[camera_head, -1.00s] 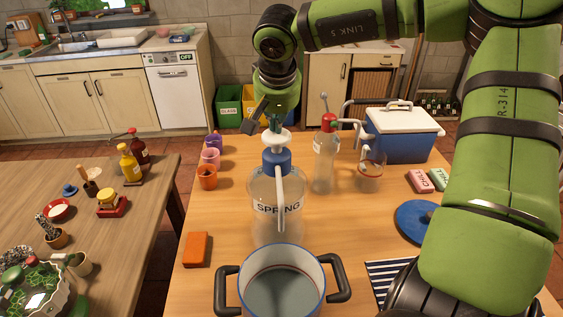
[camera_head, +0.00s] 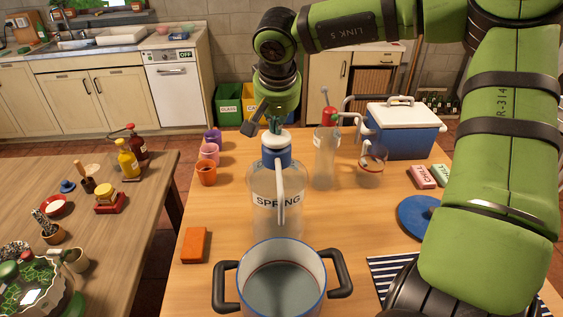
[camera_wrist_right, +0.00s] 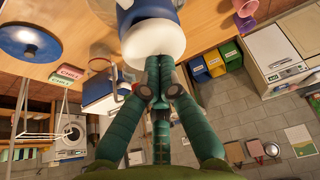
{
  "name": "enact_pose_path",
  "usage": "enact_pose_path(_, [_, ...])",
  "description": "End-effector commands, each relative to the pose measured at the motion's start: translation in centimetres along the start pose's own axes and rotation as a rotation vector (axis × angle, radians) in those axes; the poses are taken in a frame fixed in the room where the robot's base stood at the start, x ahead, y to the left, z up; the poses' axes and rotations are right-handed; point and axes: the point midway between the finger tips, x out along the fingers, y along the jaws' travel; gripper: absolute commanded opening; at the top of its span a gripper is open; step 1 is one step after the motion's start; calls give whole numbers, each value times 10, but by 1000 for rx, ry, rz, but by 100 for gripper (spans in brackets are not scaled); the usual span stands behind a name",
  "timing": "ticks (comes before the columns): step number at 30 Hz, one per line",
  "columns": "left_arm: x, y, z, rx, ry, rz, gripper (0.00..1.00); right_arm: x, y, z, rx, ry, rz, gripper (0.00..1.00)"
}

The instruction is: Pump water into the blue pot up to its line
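The blue pot (camera_head: 240,283) stands at the front of the table, with a blue rim and black handles. A thin red line rings its pale inner wall, above a grey-green bottom; I cannot tell how much water is in it. The clear bottle (camera_head: 262,215) labelled SPRING stands upright behind it. Its white pump head (camera_head: 275,143) sits above a blue collar, and the spout points down toward the pot. My right gripper (camera_head: 275,126) is on top of the pump head. In the wrist view its fingers (camera_wrist_right: 160,88) are closed together against the white head (camera_wrist_right: 150,38). My left gripper is out of view.
Behind the bottle to the right stand a clear bottle with a red top (camera_head: 326,160), a glass mug (camera_head: 371,165) and a cooler (camera_head: 405,138). Cups (camera_head: 206,173) and an orange block (camera_head: 194,246) are at the left. A blue lid (camera_head: 418,214) lies right.

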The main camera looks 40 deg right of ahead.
Motion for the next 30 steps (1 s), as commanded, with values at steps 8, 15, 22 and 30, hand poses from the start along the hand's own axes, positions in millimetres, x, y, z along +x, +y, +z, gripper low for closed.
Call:
enact_pose_path(8, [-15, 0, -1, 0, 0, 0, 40, -16, 1, -5, -1, -8, 3, 0])
enact_pose_path(15, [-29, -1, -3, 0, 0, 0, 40, -32, 1, -13, -1, -5, 3, 0])
enact_pose_path(22, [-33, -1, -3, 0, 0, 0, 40, -38, 0, -16, 0, -3, 2, 0])
enact_pose_path(30, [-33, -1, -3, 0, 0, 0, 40, -38, 0, -16, 0, -2, 1, 0])
